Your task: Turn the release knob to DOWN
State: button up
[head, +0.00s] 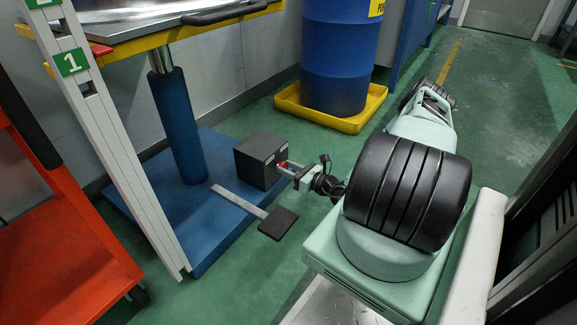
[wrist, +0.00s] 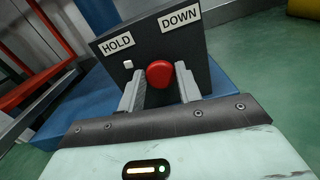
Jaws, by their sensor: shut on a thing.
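The red release knob (wrist: 160,74) sits on the front of a dark box (wrist: 205,72). In the wrist view the box carries a HOLD label (wrist: 117,45) at the upper left and a DOWN label (wrist: 180,17) at the upper right. A small white block (wrist: 127,64) shows below HOLD, left of the knob. My gripper (wrist: 159,84) has one finger on each side of the knob and is shut on it. In the head view my gripper (head: 285,168) reaches the right face of the box (head: 257,160). Which way the knob points cannot be made out.
The box stands on a blue base plate (head: 215,235) beside a blue column (head: 178,125) under a yellow-edged table (head: 165,35). A black pedal (head: 278,222) sticks out in front. A blue drum (head: 340,60) stands in a yellow tray (head: 358,122). An orange cart (head: 65,250) is at left.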

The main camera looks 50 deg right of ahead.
jog(key=m+p, duration=0.3)
jog(key=shift+r, duration=0.15)
jog(key=m+p, duration=0.1)
jog(key=m, duration=0.1)
jog(key=m+p, duration=0.2)
jog(key=m, duration=0.1)
jog(key=shift+d+f, duration=0.1)
jog(key=shift+f, duration=0.1)
jog(key=m+p, duration=0.1)
jog(key=m, duration=0.3)
jog(key=shift+f, duration=0.1)
jog(key=shift+f+m, duration=0.15)
jog(key=shift+m, duration=2.05)
jog(key=shift+s, duration=0.1)
jog(key=o, duration=0.9)
jog(key=shift+d, duration=0.1)
